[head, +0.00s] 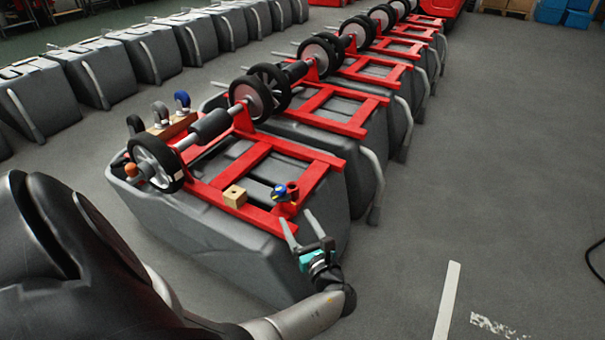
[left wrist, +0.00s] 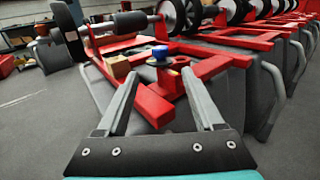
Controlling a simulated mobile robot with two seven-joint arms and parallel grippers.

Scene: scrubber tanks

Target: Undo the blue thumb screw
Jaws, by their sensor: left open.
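The blue thumb screw (head: 279,191) stands upright on the near end of the red frame (head: 262,215) of the nearest tank. It also shows in the left wrist view (left wrist: 159,55), beyond the fingertips and between their lines. My left gripper (head: 304,227) is open, its two grey fingers pointing toward the screw from the near side, apart from it. In the left wrist view the gripper (left wrist: 160,98) has nothing between its fingers. My right gripper is not in view.
A small wooden block (head: 235,195) sits left of the screw, and a red cylindrical post (head: 293,190) stands close on its right. Black wheels (head: 156,163) and a roller lie behind. More grey tanks (head: 375,110) stand in a row.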

